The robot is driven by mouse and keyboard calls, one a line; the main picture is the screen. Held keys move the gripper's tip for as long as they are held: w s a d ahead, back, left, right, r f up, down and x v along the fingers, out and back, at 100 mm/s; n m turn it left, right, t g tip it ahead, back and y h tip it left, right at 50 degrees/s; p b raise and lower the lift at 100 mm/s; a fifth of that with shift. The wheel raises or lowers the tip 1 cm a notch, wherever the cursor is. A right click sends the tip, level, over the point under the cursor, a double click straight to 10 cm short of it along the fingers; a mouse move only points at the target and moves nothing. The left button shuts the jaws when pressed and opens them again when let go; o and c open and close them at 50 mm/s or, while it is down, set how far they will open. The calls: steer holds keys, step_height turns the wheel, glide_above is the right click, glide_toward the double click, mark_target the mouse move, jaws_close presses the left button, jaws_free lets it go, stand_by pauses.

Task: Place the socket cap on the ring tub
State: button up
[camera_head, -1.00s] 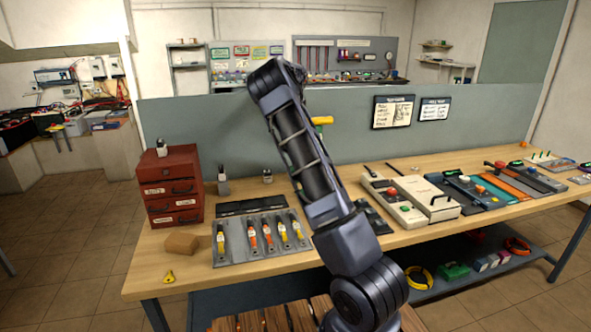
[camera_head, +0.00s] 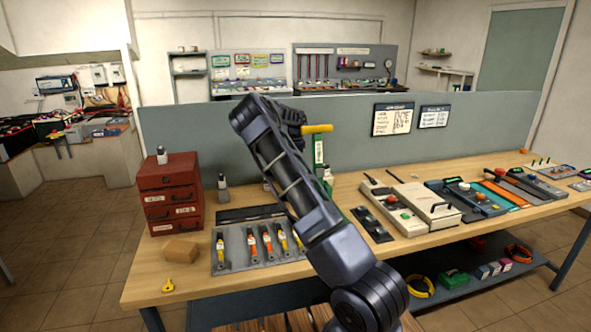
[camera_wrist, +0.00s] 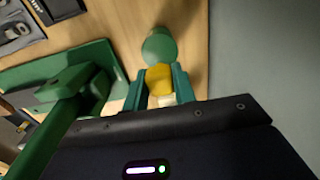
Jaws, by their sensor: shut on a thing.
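In the wrist view my gripper (camera_wrist: 159,84) has two teal fingers closed on a small yellow piece, which I take to be the socket cap (camera_wrist: 159,77). A round green thing (camera_wrist: 158,45) shows just beyond the fingertips over the wooden table. I cannot tell whether it touches the yellow piece or is the ring tub. In the head view my arm hides most of the gripper and the held piece. A small green and whitish thing (camera_head: 327,178) stands at the back of the table, right of my arm. The ring tub cannot be identified surely.
A green stand (camera_head: 319,150) with a yellow bar on top rises close to my gripper; its green frame (camera_wrist: 75,92) fills the wrist view's left. A grey divider (camera_head: 350,150) runs behind. A dark tray (camera_head: 372,224) and a tool tray (camera_head: 236,240) lie nearby.

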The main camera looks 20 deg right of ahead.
steer(key=shift+f, duration=2.15)
steer(key=shift+f, duration=0.1)
steer(key=o, duration=0.9)
steer(key=shift+o, duration=0.2)
step_height(320, 180, up, 12)
steer(key=shift+r, duration=0.1)
